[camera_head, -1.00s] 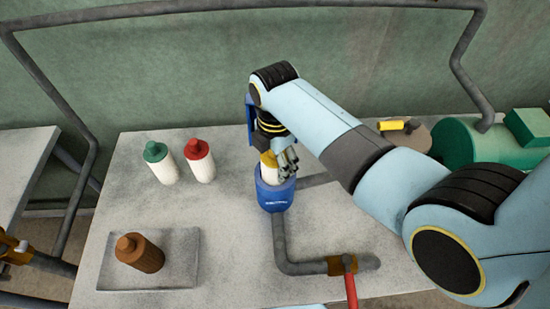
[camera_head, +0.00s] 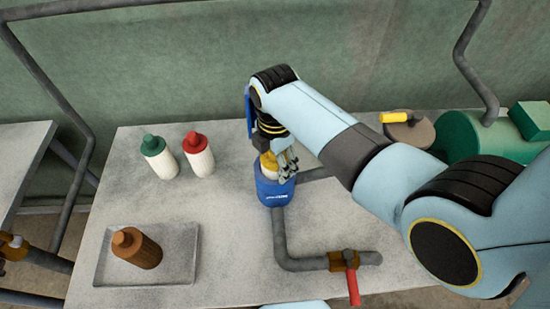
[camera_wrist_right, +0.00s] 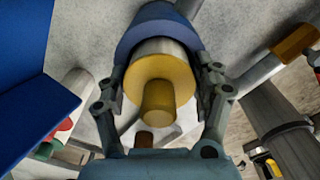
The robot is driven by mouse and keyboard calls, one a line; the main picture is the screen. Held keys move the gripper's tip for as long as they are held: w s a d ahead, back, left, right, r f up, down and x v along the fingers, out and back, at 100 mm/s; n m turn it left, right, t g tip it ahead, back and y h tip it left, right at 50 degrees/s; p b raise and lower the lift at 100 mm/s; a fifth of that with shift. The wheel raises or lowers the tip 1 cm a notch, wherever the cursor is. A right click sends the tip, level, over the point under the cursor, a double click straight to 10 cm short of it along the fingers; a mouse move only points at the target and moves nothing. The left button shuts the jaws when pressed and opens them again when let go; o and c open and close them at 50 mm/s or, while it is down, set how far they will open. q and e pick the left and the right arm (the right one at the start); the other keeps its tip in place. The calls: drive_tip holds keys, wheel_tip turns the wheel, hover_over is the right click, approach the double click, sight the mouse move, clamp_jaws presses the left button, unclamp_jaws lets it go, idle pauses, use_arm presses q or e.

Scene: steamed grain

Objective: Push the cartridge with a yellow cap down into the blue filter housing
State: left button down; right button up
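The cartridge with the yellow cap (camera_head: 269,160) stands upright in the mouth of the blue filter housing (camera_head: 275,192). In the right wrist view, the yellow cap (camera_wrist_right: 160,80) faces the camera. A band of the white body (camera_wrist_right: 164,47) shows between the cap and the housing rim (camera_wrist_right: 150,22). My right gripper (camera_head: 285,163) is at the housing mouth. Its fingers (camera_wrist_right: 160,85) lie on both sides of the cartridge and appear closed on it. How deep the cartridge sits is hidden. My left gripper is not in view.
White cartridges with green (camera_head: 152,144) and red (camera_head: 194,141) caps stand to the left. A pipe with a red-handled valve (camera_head: 344,262) runs in front of the housing. A green tank (camera_head: 480,142) stands at right.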

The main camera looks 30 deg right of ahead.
drive_tip(key=o, duration=0.4)
wheel_tip(320, 180, up, 12)
idle(0.5)
drive_tip(key=shift+r+p, duration=2.15)
drive_tip(key=shift+r, duration=0.35)
